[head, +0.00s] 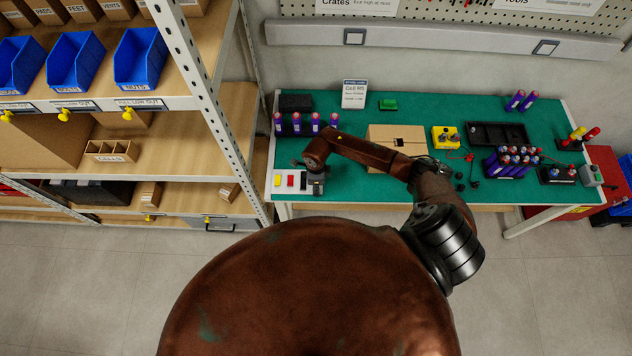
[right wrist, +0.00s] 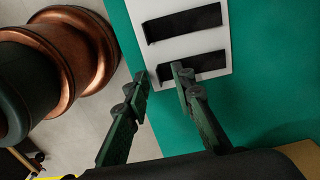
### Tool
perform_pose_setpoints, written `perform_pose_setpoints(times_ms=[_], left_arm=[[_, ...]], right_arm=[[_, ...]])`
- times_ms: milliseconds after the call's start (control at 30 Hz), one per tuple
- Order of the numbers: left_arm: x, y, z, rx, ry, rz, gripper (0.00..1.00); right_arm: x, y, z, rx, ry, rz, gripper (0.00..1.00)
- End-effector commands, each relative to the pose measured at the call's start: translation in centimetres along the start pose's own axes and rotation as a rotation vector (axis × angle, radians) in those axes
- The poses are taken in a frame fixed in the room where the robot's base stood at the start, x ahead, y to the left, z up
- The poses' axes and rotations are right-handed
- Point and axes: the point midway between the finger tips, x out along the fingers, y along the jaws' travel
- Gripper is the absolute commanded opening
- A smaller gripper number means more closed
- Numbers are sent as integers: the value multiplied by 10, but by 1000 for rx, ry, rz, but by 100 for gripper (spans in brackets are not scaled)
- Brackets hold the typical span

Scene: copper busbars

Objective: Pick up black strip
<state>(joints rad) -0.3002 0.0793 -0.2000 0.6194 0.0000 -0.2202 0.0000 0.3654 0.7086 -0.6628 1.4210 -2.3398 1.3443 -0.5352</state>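My right gripper (head: 316,184) is low over the left end of the green-topped table, at the right part of a white holder (head: 284,194). In the right wrist view its two fingers (right wrist: 159,73) are apart with nothing clearly held between them. The white holder (right wrist: 222,42) there shows two long black shapes. The lower black strip (right wrist: 208,64) has its left end near the fingertips; the right fingertip overlaps it. The upper black strip (right wrist: 185,22) lies farther off. I cannot tell whether either is a strip or an empty slot. My left gripper is not in view.
A yellow strip (head: 277,181) and a red strip (head: 290,181) sit in the holder's left part. Purple cells (head: 297,124) stand behind it. A cardboard box (head: 380,133) and a yellow device (head: 445,137) lie to the right. A shelf rack (head: 190,70) rises at the left.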

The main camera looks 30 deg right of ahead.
Motion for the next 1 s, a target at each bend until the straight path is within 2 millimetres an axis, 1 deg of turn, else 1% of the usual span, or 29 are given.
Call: perform_pose_setpoints(times_ms=[100, 267, 600, 1000], left_arm=[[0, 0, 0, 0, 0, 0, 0], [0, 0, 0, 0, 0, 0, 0], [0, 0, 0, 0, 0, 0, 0], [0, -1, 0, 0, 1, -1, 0]], right_arm=[[4, 0, 0, -1, 0, 0, 23], [4, 0, 0, -1, 0, 0, 23], [4, 0, 0, 0, 0, 0, 0], [4, 0, 0, 0, 0, 0, 0]])
